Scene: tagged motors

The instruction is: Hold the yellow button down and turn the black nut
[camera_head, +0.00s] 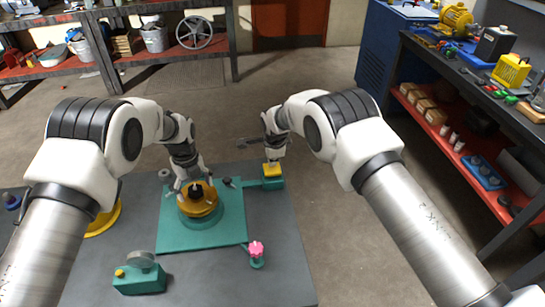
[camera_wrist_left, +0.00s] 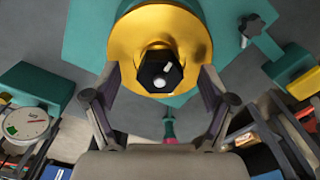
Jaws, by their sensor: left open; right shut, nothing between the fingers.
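The black nut (camera_head: 196,190) sits on top of a yellow round housing (camera_head: 199,206) on a green plate. In the left wrist view the nut (camera_wrist_left: 160,72) is a dark hexagon inside the yellow ring (camera_wrist_left: 195,25). My left gripper (camera_head: 188,187) is open above it, with its fingers (camera_wrist_left: 160,85) on either side of the nut. I cannot tell whether they touch it. The yellow button (camera_head: 271,169) is on a green box (camera_head: 273,183) at the plate's right. My right gripper (camera_head: 273,157) is shut and empty, its tips at the button's top. Whether the button is pressed down is unclear.
A pink knob (camera_head: 257,250) stands at the plate's front right corner. A green gauge box (camera_head: 140,280) is on the table's front left. A small black knob (camera_head: 229,182) is between nut and button. A loaded shelf (camera_head: 470,130) stands at right.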

